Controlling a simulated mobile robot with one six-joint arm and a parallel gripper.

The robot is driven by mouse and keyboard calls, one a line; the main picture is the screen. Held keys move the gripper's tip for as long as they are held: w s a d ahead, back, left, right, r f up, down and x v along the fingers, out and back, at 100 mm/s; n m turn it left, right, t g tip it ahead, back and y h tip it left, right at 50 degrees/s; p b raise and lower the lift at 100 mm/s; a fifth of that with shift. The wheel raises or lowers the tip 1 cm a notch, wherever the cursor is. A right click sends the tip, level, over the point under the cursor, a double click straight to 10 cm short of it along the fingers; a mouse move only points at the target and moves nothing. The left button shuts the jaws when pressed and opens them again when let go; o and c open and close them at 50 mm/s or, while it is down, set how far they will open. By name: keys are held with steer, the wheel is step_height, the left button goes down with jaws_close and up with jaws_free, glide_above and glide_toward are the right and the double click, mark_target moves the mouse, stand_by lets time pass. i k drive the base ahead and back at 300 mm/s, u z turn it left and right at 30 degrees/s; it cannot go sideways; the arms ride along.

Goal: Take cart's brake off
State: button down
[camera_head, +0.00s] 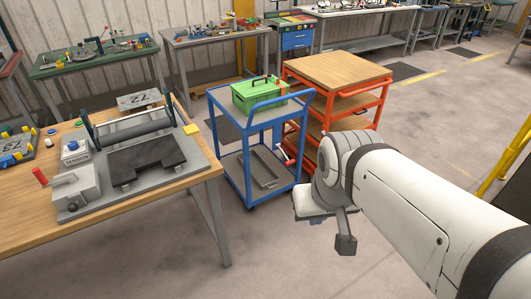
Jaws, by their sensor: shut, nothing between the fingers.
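A blue cart (230,160) stands just right of the wooden workbench and carries a green toolbox (259,93) on its top tray. A small lever with a white end (281,154) and some red shows low at the cart's right side; I cannot tell its exact position, or for certain whether it is the brake. An orange cart (334,70) with a wooden top stands close behind on the right. My gripper (345,244) hangs in front of the carts, right of the blue cart and apart from it. It is shut and empty, and partly hidden by my wrist.
The workbench (150,212) at left holds a panel bender (150,165) with a red-knobbed handle (40,177). A grey tray (264,168) lies on the blue cart's lower shelf. Other benches line the back wall. Floor in front of the blue cart is clear.

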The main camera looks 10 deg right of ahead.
mark_target(289, 162)
steer(key=u, duration=0.15)
steer(key=i, duration=1)
steer(key=u, duration=0.05)
